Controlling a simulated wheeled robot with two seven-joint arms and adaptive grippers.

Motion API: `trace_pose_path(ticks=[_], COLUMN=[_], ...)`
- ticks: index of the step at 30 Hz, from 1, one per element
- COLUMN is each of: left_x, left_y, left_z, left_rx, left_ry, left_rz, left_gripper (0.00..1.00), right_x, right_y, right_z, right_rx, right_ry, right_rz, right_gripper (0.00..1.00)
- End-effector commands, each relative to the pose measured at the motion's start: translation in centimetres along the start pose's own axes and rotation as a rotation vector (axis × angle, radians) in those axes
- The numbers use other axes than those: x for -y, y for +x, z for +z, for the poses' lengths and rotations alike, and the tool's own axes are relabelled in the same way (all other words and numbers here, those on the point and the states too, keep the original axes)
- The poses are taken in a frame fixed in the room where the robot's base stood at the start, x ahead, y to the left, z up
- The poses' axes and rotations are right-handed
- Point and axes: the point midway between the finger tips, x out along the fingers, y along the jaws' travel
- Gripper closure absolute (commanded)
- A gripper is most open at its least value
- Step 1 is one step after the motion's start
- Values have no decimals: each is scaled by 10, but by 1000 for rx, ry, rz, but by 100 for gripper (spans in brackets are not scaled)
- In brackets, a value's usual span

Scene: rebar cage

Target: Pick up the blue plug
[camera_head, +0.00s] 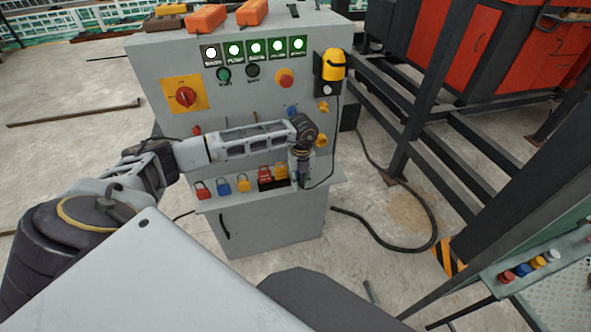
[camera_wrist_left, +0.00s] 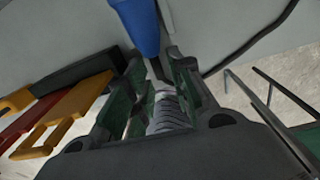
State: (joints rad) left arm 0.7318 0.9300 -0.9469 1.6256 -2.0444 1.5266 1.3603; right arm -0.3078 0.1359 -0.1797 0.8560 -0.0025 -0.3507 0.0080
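My left arm reaches across the front of the grey control cabinet (camera_head: 268,225). My left gripper (camera_head: 303,180) points down at the right end of the cabinet's small shelf. In the left wrist view, the blue plug (camera_wrist_left: 138,25) shows as a tapered blue body just past the fingertips (camera_wrist_left: 158,68). A narrow dark part below it runs between the green-sided fingers. Whether the fingers touch or grip that part, I cannot tell. In the head view the plug is not clearly visible at the gripper. My right gripper is not in view.
A black cable (camera_head: 420,245) loops over the floor. A dark steel frame (camera_head: 425,90) stands to the right. A tray at far right bears coloured items (camera_head: 537,262).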

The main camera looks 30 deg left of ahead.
Motion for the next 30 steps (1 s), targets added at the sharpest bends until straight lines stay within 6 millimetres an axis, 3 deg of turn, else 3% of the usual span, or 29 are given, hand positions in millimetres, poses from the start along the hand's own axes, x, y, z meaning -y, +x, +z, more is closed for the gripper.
trace_pose_path(ticks=[1, 4, 20, 30], left_x=[-2, -3, -3, -2], left_y=[4, 4, 1, -31], left_z=[-1, -1, 0, 0], left_rx=[-3, -3, -1, 1], left_ry=[0, 0, -1, 1], left_rz=[8, 9, 7, 3], left_gripper=[88, 100, 100, 100], right_x=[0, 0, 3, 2], right_y=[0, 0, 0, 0], right_z=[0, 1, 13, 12], right_rx=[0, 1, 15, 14], right_ry=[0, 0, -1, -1], right_rz=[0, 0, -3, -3], right_gripper=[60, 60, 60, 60])
